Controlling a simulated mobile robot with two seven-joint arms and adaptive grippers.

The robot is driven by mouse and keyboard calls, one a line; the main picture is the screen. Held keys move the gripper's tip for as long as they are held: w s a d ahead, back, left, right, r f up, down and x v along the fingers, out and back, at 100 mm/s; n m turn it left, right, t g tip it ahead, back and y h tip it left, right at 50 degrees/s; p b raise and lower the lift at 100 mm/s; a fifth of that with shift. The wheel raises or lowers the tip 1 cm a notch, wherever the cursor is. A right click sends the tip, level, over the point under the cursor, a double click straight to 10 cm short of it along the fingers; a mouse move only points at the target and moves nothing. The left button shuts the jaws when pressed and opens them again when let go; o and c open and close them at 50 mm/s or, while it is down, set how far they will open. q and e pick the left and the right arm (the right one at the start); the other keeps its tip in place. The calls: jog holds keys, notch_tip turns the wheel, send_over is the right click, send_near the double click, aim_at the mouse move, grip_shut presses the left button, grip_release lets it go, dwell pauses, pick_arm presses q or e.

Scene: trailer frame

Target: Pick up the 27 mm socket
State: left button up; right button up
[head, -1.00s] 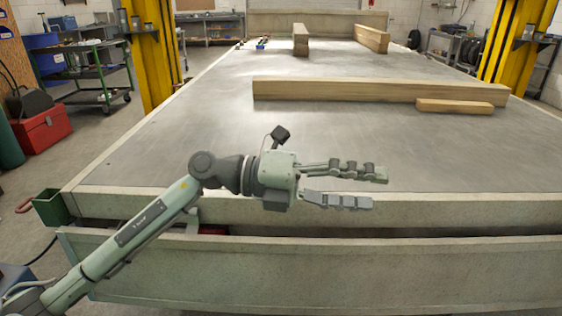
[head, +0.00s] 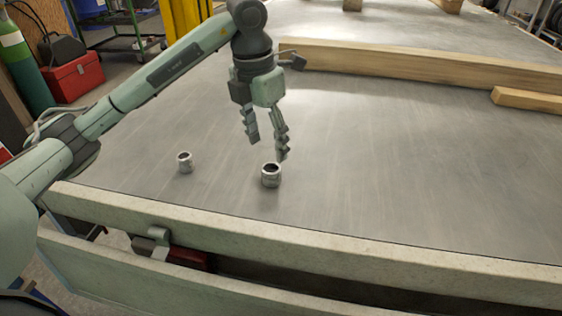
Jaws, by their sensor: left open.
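Two silver sockets stand upright on the grey trailer deck (head: 400,170) in the head view. The larger-looking socket (head: 271,176) is near the middle. The smaller-looking socket (head: 185,162) is to its left. Their size markings are too small to read, so I cannot tell which is the 27 mm one. My left gripper (head: 267,150) points down with its fingers apart and nothing between them. Its right fingertip is just above and behind the larger-looking socket in the picture; I cannot tell whether they touch. My right gripper is not in view.
A long wooden beam (head: 420,66) lies across the deck behind the gripper, with a shorter block (head: 527,100) at the right. The pale front rail (head: 330,245) borders the deck. The deck to the right of the sockets is clear. A red toolbox (head: 75,82) stands on the floor at left.

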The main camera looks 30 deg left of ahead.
aim_at(271, 168)
pick_arm(q)
jog(key=f, duration=0.7)
jog(key=shift+w+d+f, duration=0.1)
jog(key=shift+w+d, duration=0.05)
jog(key=shift+d, duration=0.15)
jog(key=shift+c, duration=0.2)
jog(key=c, duration=1.3)
